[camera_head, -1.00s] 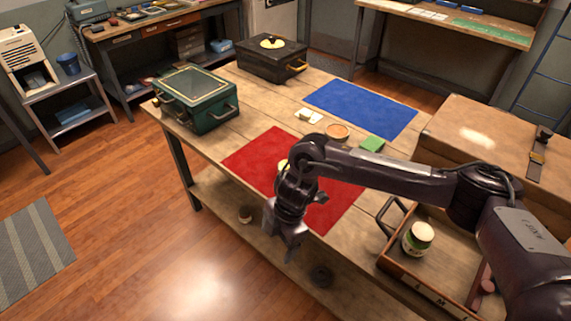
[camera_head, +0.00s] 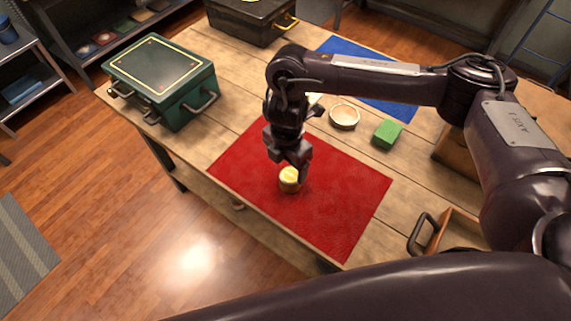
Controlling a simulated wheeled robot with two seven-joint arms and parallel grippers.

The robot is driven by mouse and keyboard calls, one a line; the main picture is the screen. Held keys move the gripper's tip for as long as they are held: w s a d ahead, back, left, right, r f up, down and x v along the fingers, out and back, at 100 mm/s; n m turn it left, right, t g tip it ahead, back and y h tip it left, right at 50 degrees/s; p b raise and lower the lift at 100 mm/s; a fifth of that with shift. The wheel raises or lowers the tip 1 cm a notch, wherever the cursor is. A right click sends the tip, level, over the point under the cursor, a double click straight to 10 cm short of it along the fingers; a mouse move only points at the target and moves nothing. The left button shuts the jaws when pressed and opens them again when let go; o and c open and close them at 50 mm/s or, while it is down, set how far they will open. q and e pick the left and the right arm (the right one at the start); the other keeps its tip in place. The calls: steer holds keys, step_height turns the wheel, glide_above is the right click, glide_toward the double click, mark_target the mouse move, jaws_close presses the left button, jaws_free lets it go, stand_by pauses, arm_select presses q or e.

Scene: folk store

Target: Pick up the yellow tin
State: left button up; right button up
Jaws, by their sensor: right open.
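The yellow tin (camera_head: 290,182) is small and round with a pale yellow top. It stands upright on the red mat (camera_head: 335,215), near the mat's middle left. My right gripper (camera_head: 289,163) points down just above and behind the tin, with its jaws open. The fingers lie close to the tin's top edge; I cannot tell whether they touch it. My left gripper is out of view.
A green metal box (camera_head: 165,85) stands at the table's left, a black box (camera_head: 250,22) behind it. A handled drawer (camera_head: 455,232) is at right.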

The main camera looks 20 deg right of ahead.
mark_target(291, 176)
steer(key=shift+s+f, duration=0.65)
steer(key=shift+f, duration=0.15)
steer(key=shift+w+d+f+b, duration=0.1)
steer(key=shift+d+f+b, duration=0.1)
steer(key=shift+f, duration=0.45)
steer(key=shift+d+f+b, duration=0.15)
steer(key=shift+f+b, duration=0.05)
steer(key=shift+f, duration=0.4)
steer(key=shift+w+f+b, duration=0.25)
steer(key=shift+f+b, duration=0.05)
steer(key=shift+f, duration=0.9)
steer(key=c, duration=0.6)
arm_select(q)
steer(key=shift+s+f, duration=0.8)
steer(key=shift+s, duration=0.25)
arm_select(e)
steer(key=c, duration=0.5)
